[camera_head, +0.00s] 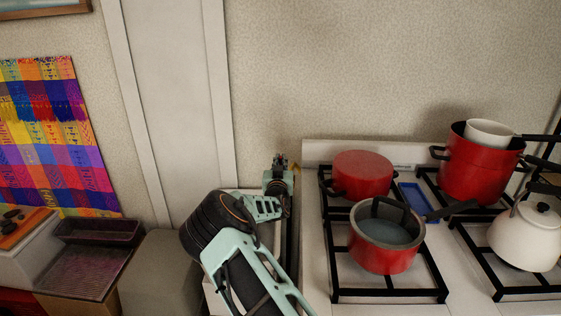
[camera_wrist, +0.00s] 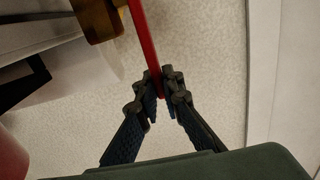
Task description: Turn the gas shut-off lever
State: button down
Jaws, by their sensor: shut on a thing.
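The gas shut-off lever is a flat red bar (camera_wrist: 143,40) in the wrist view, reaching down from the top. It runs from beside a brass-yellow valve body (camera_wrist: 97,18) at the upper left. My gripper (camera_wrist: 163,88) has its two dark fingers closed around the lever's lower end. In the head view my gripper (camera_head: 280,163) is low against the wall, just left of the stove. The lever cannot be made out there.
A white stove (camera_head: 320,150) with black grates stands right of my arm. A grey box (camera_head: 165,270) stands left.

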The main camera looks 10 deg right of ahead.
jog(key=shift+s+f+b, duration=0.1)
jog(key=shift+f+b, duration=0.1)
jog(key=shift+b, duration=0.4)
jog(key=b, duration=0.2)
jog(key=t+b, duration=0.1)
jog(key=shift+s+a+f+b, duration=0.1)
jog(key=shift+s+f+b, duration=0.15)
jog(key=shift+s+b, duration=0.15)
jog(key=s+t+b, duration=0.1)
jog(key=t+b, duration=0.1)
jog(key=b, duration=0.6)
jog(key=s+f+t+h+b, duration=0.1)
jog(key=s+t+b, duration=0.1)
jog(key=b, duration=0.7)
jog(key=s+a+f+t+b, duration=0.1)
jog(key=s+t+b, duration=0.1)
jog(key=b, duration=0.6)
jog(key=shift+t+h, duration=0.4)
jog(key=shift+t, duration=0.5)
jog(key=shift+s+r+b, duration=0.15)
jog(key=shift+b, duration=0.45)
jog(key=c, duration=2.1)
grip_release()
jog(key=shift+s, duration=0.1)
